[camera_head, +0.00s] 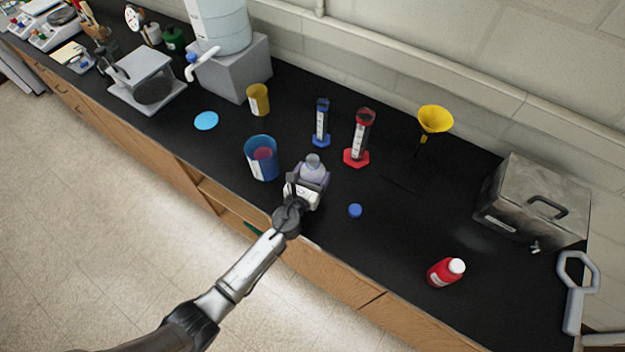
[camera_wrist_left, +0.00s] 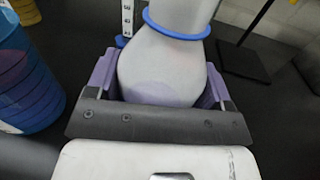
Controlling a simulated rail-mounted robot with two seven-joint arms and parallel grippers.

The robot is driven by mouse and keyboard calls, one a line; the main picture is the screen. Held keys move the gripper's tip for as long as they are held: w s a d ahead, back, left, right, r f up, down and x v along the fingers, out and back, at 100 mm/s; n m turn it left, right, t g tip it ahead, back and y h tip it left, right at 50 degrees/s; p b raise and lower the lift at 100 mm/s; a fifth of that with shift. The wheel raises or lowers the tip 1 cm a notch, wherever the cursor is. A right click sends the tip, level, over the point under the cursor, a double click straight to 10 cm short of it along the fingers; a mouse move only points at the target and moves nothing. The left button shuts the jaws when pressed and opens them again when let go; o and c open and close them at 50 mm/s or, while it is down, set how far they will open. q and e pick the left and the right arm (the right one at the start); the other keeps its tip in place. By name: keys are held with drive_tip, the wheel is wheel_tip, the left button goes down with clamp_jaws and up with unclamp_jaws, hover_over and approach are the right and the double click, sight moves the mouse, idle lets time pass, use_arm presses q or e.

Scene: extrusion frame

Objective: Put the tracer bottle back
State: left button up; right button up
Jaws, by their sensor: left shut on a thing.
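My left gripper (camera_head: 311,178) is shut on a pale bottle (camera_head: 313,161) near the front of the black bench. In the left wrist view the bottle (camera_wrist_left: 163,60) has a blue ring round its neck, and the gripper's purple pads (camera_wrist_left: 160,85) clasp both its sides. A patch of pale purple shows low in it. I cannot tell whether its base touches the bench. A blue cap (camera_head: 355,211) lies on the bench to its right. Which bottle is the tracer bottle, no readable label shows. My right gripper is not in view.
A blue beaker (camera_head: 256,168) with pinkish contents stands close left of the gripper. Blue (camera_head: 321,124) and red (camera_head: 360,136) cylinders and a yellow funnel (camera_head: 434,120) stand behind. A grey metal box (camera_head: 530,200) is at right. Bench is clear around the cap.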

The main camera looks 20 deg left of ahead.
use_arm(q)
drive_tip(key=shift+f+b, duration=0.4)
drive_tip(key=shift+f, duration=0.55)
drive_tip(key=shift+f, duration=0.1)
drive_tip(key=shift+f, duration=0.15)
drive_tip(key=o, duration=1.1)
drive_tip(key=shift+r, duration=0.2)
drive_tip(key=shift+s, duration=0.2)
drive_tip(key=s, duration=1.1)
drive_tip(key=shift+s+a, duration=0.3)
